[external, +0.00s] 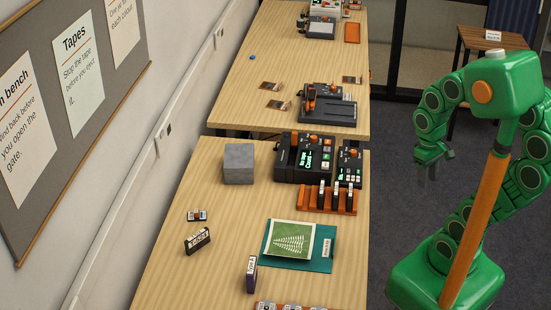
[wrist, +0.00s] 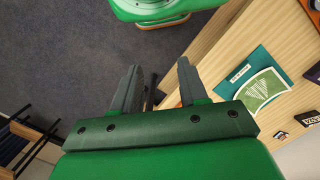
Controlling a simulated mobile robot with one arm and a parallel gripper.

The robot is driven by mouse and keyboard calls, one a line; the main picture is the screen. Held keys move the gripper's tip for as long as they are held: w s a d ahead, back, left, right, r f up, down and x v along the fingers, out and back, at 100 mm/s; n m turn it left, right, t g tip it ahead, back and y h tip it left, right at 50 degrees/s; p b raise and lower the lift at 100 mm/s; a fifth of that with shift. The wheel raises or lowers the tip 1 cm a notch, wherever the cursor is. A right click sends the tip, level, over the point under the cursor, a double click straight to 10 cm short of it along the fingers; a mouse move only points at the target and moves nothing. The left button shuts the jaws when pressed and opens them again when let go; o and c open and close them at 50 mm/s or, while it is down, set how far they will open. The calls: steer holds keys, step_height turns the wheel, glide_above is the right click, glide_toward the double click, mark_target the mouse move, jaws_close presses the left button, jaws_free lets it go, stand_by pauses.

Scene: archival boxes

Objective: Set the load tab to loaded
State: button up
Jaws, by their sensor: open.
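The load tab is too small to make out for certain. The dark tape machine (external: 310,158) stands on the near table, with a lit green display reading something like "No tape", several buttons and orange knobs. A second dark device (external: 325,103) with orange parts stands on the table behind. My gripper (external: 450,155) hangs in the air to the right of the tables, over the floor, well apart from the machine. In the wrist view my gripper (wrist: 158,75) has its two grey fingers apart with nothing between them.
A grey cube (external: 239,163) stands left of the machine. An orange rack (external: 327,199) of dark cassettes is in front of it. A teal folder with a green card (external: 290,240) and loose cassettes (external: 197,240) lie nearer. A small wooden table (external: 490,40) stands at the back right.

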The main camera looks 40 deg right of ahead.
steer(key=shift+w+r, duration=0.1)
steer(key=shift+w, duration=0.15)
steer(key=shift+c, duration=1.2)
steer(key=shift+w+r, duration=0.25)
steer(key=shift+w, duration=0.3)
steer(key=shift+w+r, duration=0.25)
steer(key=shift+w, duration=0.25)
steer(key=c, duration=0.5)
steer(key=w+r+m, duration=0.2)
steer(key=w+r, duration=0.2)
steer(key=w, duration=0.8)
steer(key=shift+w+a, duration=0.2)
steer(key=shift+w, duration=0.15)
steer(key=w+a+f+m, duration=0.1)
steer(key=w+m, duration=0.1)
steer(key=w, duration=1.2)
steer(key=w+a+f+m+t, duration=0.1)
steer(key=w+m, duration=0.1)
steer(key=w, duration=1.2)
steer(key=w+a+f+m, duration=0.1)
steer(key=w+f+m, duration=0.1)
steer(key=w, duration=1.2)
steer(key=shift+w+a+m+t, duration=0.3)
steer(key=shift+a+m+t, duration=0.1)
steer(key=shift+m, duration=0.1)
